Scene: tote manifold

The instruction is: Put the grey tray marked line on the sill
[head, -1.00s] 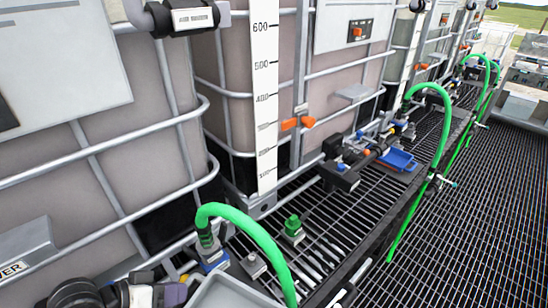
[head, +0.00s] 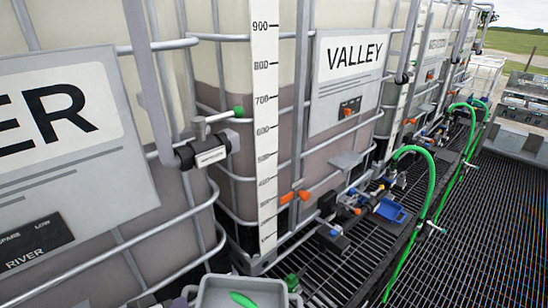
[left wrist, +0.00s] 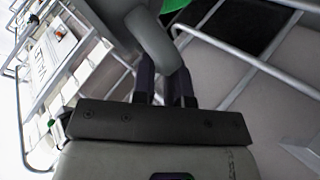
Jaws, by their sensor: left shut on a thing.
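A grey tray (head: 210,290) shows at the bottom edge of the head view, cut off below. A green piece shows across its inside; I cannot tell whether it lies in the tray or passes in front. No marking on the tray is readable. In the left wrist view my left gripper (left wrist: 165,98) has its dark fingers shut on a rounded grey part (left wrist: 152,40), which looks like the tray's edge. The left gripper is barely visible, if at all, in the head view. My right gripper is not in view. I cannot tell surely which surface is the sill.
A caged tank with a VALLEY sign (head: 352,58) and level scale (head: 264,130) stands ahead. A small grey ledge (head: 346,160) juts from its cage. A blue tray (head: 391,212), valves and green hoses (head: 432,175) line the grating. Open grating (head: 480,230) lies at right.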

